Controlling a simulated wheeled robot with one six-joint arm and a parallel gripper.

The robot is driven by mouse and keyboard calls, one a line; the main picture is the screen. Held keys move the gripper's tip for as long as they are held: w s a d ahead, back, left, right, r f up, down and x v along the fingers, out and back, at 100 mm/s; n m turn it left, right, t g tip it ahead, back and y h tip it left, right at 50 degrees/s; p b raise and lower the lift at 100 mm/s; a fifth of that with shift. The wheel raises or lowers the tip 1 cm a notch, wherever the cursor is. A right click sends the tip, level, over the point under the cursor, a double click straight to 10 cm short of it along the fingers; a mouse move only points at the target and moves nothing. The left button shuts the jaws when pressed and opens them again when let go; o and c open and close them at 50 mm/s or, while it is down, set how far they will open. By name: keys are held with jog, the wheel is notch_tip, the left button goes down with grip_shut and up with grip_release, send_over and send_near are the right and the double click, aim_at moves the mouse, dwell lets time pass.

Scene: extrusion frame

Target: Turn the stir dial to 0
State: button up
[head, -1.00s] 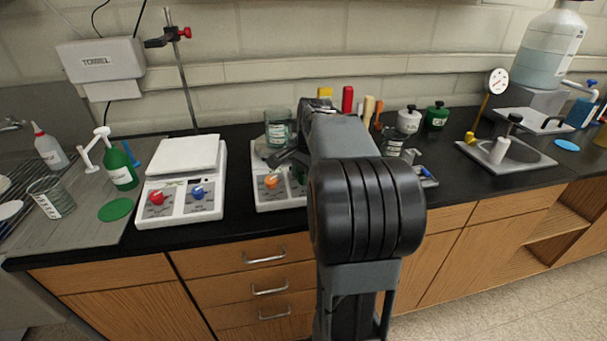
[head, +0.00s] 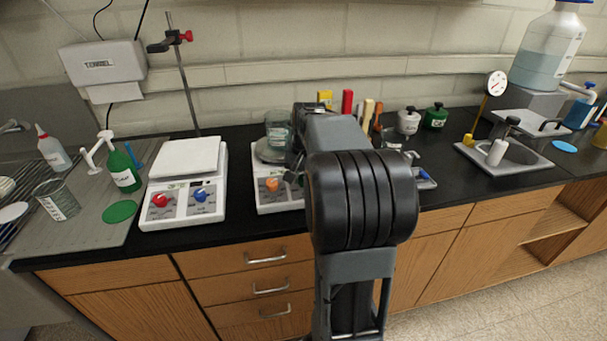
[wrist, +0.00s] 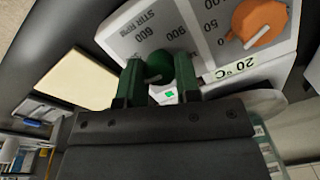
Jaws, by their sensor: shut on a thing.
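The stir dial (wrist: 157,66) is a dark green knob on the panel marked STIR RPM, beside printed numbers such as 600 and 900. In the wrist view my gripper (wrist: 160,75) has one finger on each side of it and is shut on it. The dial's pointer is not clear to see. An orange dial (wrist: 262,22) with a white mark sits on the same panel by a temperature scale; it also shows in the head view (head: 270,184). In the head view my arm hides the green dial and most of my gripper.
The white hot plate (head: 275,203) bears a glass beaker (head: 278,128). A second white hot plate (head: 185,170) with red and blue dials stands to its left. Several bottles and tools stand behind my arm. The black counter between the two plates is clear.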

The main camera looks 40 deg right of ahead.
aim_at(302, 181)
jog(key=n, duration=0.3)
jog(key=shift+r+n+p, duration=0.1)
jog(key=shift+n+p, duration=0.2)
jog(key=shift+p, duration=0.05)
jog(key=shift+n+h+p, duration=0.3)
jog(key=shift+n+h, duration=0.1)
jog(key=shift+n, duration=1.4)
jog(key=shift+w, duration=0.1)
jog(key=o, duration=0.9)
jog(key=r, duration=0.9)
jog(key=s+a+r+p, duration=0.1)
jog(key=r, duration=0.3)
jog(key=shift+r, duration=0.3)
jog(key=shift+w, duration=0.1)
